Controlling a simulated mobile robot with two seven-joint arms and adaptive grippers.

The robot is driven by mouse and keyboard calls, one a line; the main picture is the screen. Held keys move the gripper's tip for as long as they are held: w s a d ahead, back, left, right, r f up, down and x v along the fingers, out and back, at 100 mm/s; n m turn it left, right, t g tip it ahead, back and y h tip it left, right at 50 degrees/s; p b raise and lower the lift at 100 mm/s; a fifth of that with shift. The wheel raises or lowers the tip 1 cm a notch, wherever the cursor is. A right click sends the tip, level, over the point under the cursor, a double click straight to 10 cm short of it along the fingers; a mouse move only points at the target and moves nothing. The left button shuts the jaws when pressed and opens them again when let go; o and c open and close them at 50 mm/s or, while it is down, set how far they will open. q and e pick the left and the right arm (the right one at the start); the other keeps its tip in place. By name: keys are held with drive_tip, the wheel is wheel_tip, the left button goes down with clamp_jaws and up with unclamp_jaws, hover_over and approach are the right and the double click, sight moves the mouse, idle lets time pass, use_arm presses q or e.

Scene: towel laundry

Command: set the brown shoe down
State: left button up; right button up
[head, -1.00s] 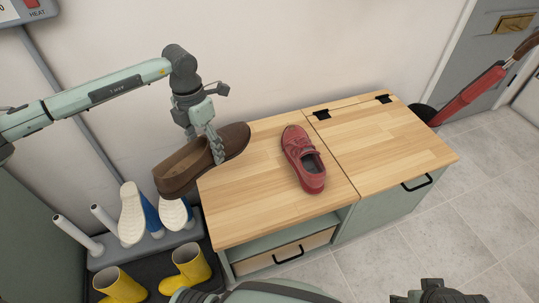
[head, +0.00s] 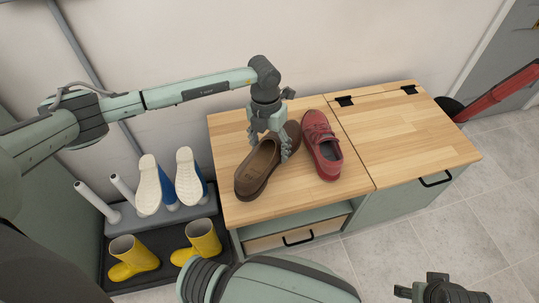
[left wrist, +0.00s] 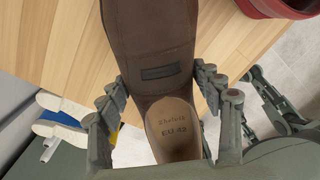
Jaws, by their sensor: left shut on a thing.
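The brown shoe (head: 257,168) is over the left part of the wooden bench top (head: 232,203) in the head view, just left of the red shoe (head: 321,146). My left gripper (head: 272,143) comes down from above and is shut on the brown shoe. In the left wrist view the gripper's fingers (left wrist: 162,92) press on both sides of the brown shoe (left wrist: 150,45), and its insole shows. Whether the sole touches the wood cannot be told. My right gripper (head: 440,291) is only partly in view at the bottom right, with its jaws unclear.
White-soled blue shoes (head: 150,188) stand on a grey rack left of the bench, beside bare pegs (head: 97,202). Yellow boots (head: 134,257) stand below on a dark tray. The bench's hinged right lid (head: 405,140) is clear. A red vacuum-like tool (head: 497,95) leans at the right.

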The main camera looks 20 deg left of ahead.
sight(268, 139)
use_arm(q)
drive_tip(key=shift+f, duration=1.85)
use_arm(e)
drive_tip(key=shift+a, duration=0.2)
use_arm(q)
drive_tip(key=o, duration=1.8)
drive_tip(key=shift+f, duration=0.1)
use_arm(e)
drive_tip(key=shift+d+r, duration=0.1)
drive_tip(key=shift+r, duration=0.1)
drive_tip(key=shift+w+d+r, duration=0.1)
use_arm(q)
drive_tip(key=shift+r, duration=0.4)
drive_tip(key=r, duration=1)
drive_tip(key=shift+w+a+r, duration=0.1)
drive_tip(key=shift+a+r, duration=0.2)
drive_tip(key=shift+r, duration=0.4)
use_arm(e)
drive_tip(key=shift+a+f, duration=0.25)
drive_tip(key=shift+f, duration=0.35)
